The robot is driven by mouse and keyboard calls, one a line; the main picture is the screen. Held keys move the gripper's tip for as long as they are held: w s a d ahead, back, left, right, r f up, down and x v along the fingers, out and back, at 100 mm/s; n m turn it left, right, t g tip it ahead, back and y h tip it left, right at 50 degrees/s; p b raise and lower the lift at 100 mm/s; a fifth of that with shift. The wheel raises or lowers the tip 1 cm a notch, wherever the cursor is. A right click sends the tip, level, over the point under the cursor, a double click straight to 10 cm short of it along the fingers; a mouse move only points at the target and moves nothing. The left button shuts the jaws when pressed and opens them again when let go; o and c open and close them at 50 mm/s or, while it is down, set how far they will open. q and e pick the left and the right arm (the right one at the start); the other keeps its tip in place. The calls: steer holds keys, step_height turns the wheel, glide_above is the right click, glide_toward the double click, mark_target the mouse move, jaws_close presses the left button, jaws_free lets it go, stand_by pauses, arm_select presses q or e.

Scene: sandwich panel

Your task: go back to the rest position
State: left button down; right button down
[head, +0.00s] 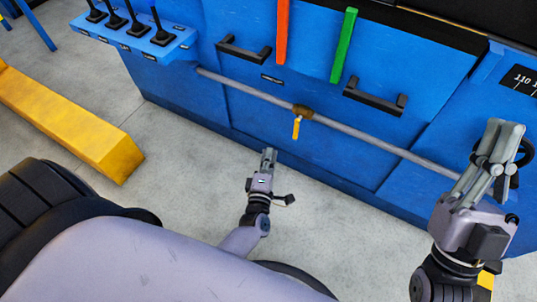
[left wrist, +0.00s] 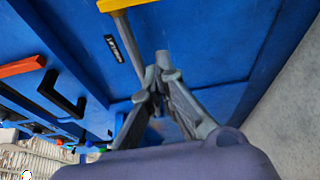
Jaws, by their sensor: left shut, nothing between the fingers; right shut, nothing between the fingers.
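My left gripper (head: 268,156) is shut and empty, low above the floor in front of the blue panel (head: 225,110). In the left wrist view its fingertips (left wrist: 161,72) meet, with nothing between them, in front of the panel. My right gripper (head: 507,128) is shut and empty, raised at the right of the head view. It overlaps the right end of the grey pipe (head: 375,140) and partly covers a dark round part (head: 527,153) on the panel; contact cannot be told.
A valve with a yellow handle (head: 296,128) sits on the pipe. Red (head: 282,30) and green (head: 344,45) bars and black handles (head: 243,51) (head: 376,97) stick out of the panel. A lever box (head: 150,42) is upper left. A yellow beam (head: 70,120) lies left; floor between is clear.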

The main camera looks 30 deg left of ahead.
steer(key=shift+w+f, duration=0.2)
steer(key=shift+w, duration=0.05)
stand_by(0.4)
